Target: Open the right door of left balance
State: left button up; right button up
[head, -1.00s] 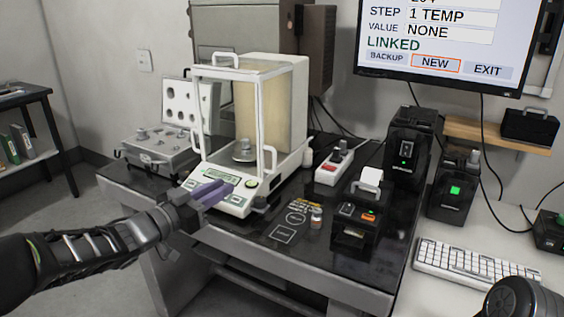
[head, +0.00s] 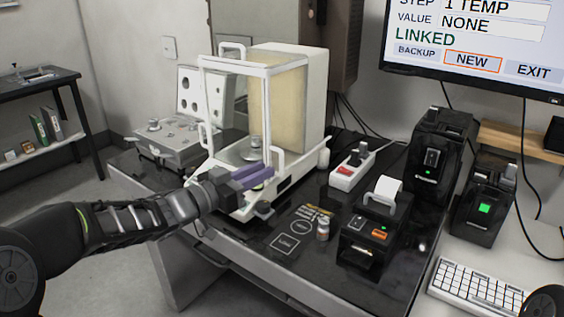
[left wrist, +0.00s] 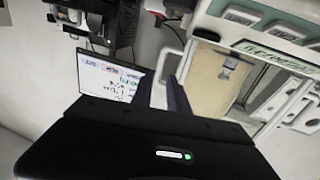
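The left balance (head: 312,105) is a white-framed glass draft shield over a pan, with a keypad base in front. Its right door shows a white handle (head: 279,160) at the front right edge, and the door looks closed. My left gripper (head: 262,175) has purple fingers and is in front of the balance, over the keypad, with its tips close to that handle. Contact cannot be told. My right gripper is out of view.
A weight case (head: 165,140) stands left of the balance. To the right are a power strip (head: 350,172), a small vial (head: 323,229), a printer (head: 368,235) and black devices (head: 438,155). A monitor (head: 480,45) hangs at the back right.

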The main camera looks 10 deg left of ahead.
aim_at(280, 163)
pick_arm(q)
jog(key=x, duration=0.7)
jog(key=shift+c, duration=0.3)
grip_shut()
dwell(1.0)
